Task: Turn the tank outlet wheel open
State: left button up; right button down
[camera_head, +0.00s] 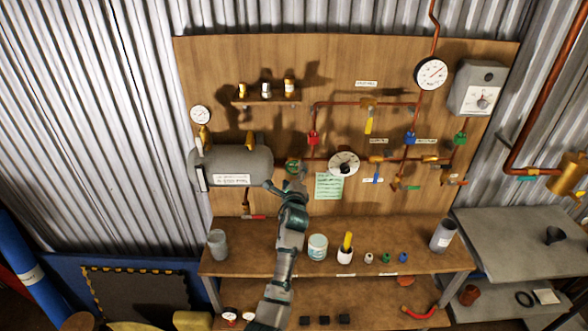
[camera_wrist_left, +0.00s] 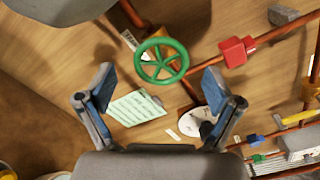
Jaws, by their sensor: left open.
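The tank outlet wheel (camera_head: 292,166) is a small green handwheel on the pipe just right of the grey tank (camera_head: 238,158). In the left wrist view the green spoked wheel (camera_wrist_left: 161,62) shows whole, above centre. My left gripper (camera_head: 285,184) is in front of the board, just below the wheel in the head view, partly overlapping it. In the left wrist view its two blue-padded fingers (camera_wrist_left: 158,84) are wide apart, with the wheel lying between and beyond them. The jaws are open and empty, and no contact shows. My right gripper is in neither view.
A red block (camera_wrist_left: 237,51) sits on the pipe beside the wheel. A white gauge (camera_head: 343,163) and a green paper note (camera_head: 328,186) are close right of the gripper. Below, the bench (camera_head: 280,258) carries a tub (camera_head: 317,247) and small containers.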

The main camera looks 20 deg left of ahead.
aim_at(294, 169)
pick_arm(q)
jog(key=shift+b+x, duration=0.3)
jog(key=shift+x, duration=1.5)
jog(key=c, duration=1.1)
